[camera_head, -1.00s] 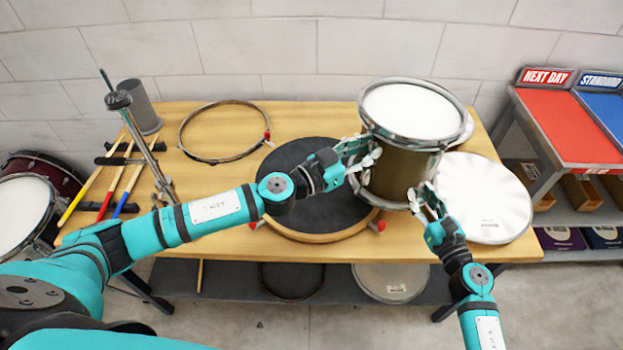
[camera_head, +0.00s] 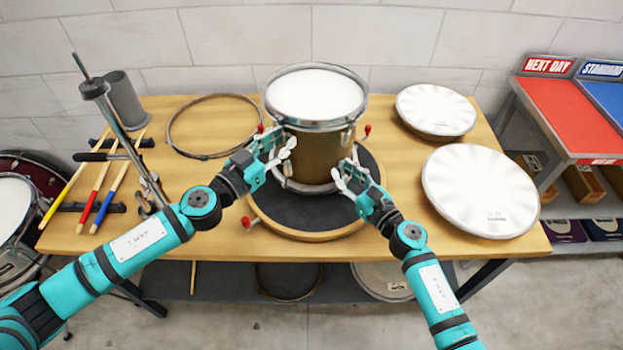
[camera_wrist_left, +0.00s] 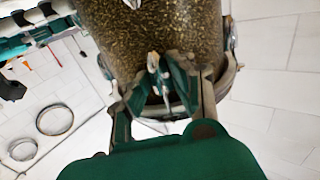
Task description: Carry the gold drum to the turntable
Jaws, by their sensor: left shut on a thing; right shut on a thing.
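The gold drum (camera_head: 313,158), with a white head and chrome hoops, is upright over the dark round top of the turntable (camera_head: 300,215). I cannot tell whether its bottom touches the turntable. My left gripper (camera_head: 278,150) is shut on the drum's left side, and my right gripper (camera_head: 347,178) is shut on its right side. In the left wrist view the speckled gold shell (camera_wrist_left: 155,35) fills the top middle, with my left gripper (camera_wrist_left: 165,85) at its hoop. The drum hides the turntable's back part.
Two white drum heads (camera_head: 480,195) (camera_head: 436,108) lie on the bench's right side. A bare hoop (camera_head: 212,152) lies back left. Drumsticks (camera_head: 97,185), a metal stand (camera_head: 125,130) and a grey cup (camera_head: 125,100) are at the left. Red knobs (camera_head: 367,130) stick out around the turntable.

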